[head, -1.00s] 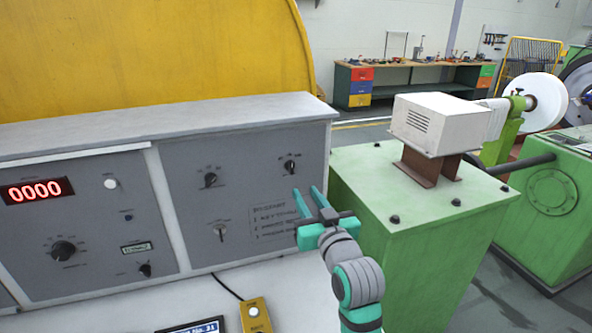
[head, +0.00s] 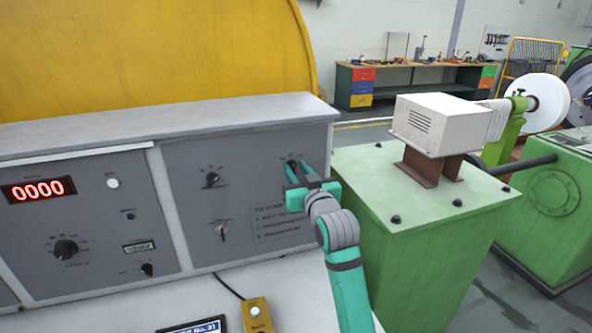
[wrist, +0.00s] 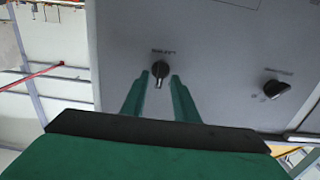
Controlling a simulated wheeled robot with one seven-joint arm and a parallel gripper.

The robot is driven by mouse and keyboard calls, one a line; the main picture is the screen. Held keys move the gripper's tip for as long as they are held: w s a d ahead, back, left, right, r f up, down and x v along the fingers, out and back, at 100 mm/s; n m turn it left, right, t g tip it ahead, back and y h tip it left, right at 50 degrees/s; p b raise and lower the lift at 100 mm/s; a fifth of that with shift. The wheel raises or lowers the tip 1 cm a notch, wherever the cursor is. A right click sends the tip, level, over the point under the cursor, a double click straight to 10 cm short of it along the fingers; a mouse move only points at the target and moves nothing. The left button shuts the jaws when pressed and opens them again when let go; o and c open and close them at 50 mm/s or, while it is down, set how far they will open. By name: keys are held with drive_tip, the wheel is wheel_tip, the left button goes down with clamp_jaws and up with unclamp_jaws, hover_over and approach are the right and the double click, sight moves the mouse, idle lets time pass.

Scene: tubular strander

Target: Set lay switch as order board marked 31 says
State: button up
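A small black rotary switch (head: 291,164) sits at the upper right of the grey panel. In the wrist view the same switch (wrist: 160,72) stands between my fingertips, with a gap on each side. A small label beside it is too blurred to read surely. My gripper (head: 293,174) is open, its teal fingers reaching toward the panel around this switch; it also shows in the wrist view (wrist: 160,78). The order board (head: 196,326) is a dark screen at the bottom edge, its heading ending in "No. 31"; its lower lines are cut off.
The panel also holds another rotary switch (head: 211,179), a key-like switch (head: 222,230) and a printed notice (head: 280,222). A green machine housing (head: 420,220) stands close to the right.

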drive_tip(key=shift+w, duration=0.25)
clamp_jaws()
drive_tip(key=shift+n, duration=0.3)
drive_tip(key=n, duration=0.3)
drive_tip(key=shift+s+a+n, duration=0.1)
drive_tip(key=shift+a+n, duration=0.05)
drive_tip(key=shift+n, duration=0.15)
drive_tip(key=n, duration=0.4)
drive_tip(key=shift+a+f, duration=0.15)
drive_tip(key=shift+n, duration=0.3)
drive_tip(key=shift+s+a, duration=0.1)
